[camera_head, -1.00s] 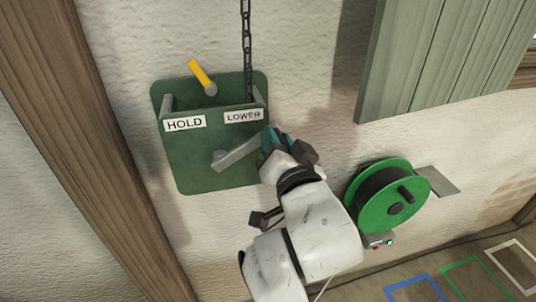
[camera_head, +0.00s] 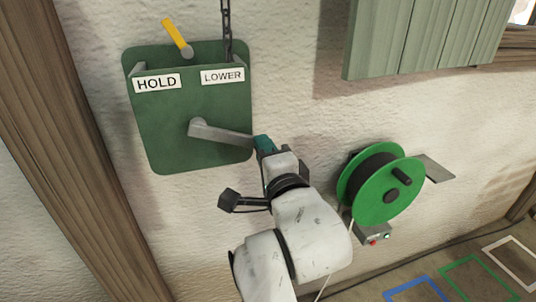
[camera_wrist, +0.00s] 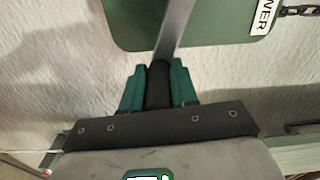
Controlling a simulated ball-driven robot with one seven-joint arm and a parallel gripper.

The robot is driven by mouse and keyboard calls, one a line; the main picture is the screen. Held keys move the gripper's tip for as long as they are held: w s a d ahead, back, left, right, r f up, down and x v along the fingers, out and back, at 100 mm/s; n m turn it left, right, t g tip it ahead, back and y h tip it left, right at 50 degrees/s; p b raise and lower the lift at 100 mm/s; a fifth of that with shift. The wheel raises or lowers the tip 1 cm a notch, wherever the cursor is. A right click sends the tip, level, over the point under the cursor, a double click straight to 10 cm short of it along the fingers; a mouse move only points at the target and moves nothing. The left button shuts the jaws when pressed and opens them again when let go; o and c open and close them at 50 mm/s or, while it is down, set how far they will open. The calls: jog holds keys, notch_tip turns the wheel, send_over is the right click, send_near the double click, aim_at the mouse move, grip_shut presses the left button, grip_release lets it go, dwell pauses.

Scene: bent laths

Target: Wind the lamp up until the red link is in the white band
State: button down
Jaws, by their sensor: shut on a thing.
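The green winch plate (camera_head: 170,140) is on the wall with HOLD (camera_head: 157,82) and LOWER (camera_head: 222,76) labels. Its grey crank arm (camera_head: 226,136) points right and slightly down. My gripper (camera_head: 263,144) is shut on the crank's handle; in the wrist view the black handle (camera_wrist: 158,88) sits between the teal fingers. A yellow lever (camera_head: 175,35) on top leans up and left, to the HOLD side. The dark chain (camera_head: 227,28) runs up out of the head view. I see no lamp, red link or white band.
A green cable reel (camera_head: 380,190) is on the wall to the right, above a small box with buttons (camera_head: 372,235). A green shutter (camera_head: 420,40) is at upper right, a wooden post (camera_head: 60,120) at left. Coloured frames (camera_head: 470,275) mark the floor.

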jog(key=shift+s+a+f+m+b, duration=0.1)
jog(key=shift+a+f+m+b, duration=0.1)
jog(key=shift+f+m+b, duration=0.4)
jog(key=shift+a+f+m+b, duration=0.2)
jog(key=shift+f+m+b, duration=0.25)
jog(key=shift+f+m, duration=0.1)
jog(key=c, duration=0.9)
grip_release()
jog(key=shift+o, duration=0.2)
jog(key=shift+a+r, duration=0.1)
jog(key=v, duration=1.1)
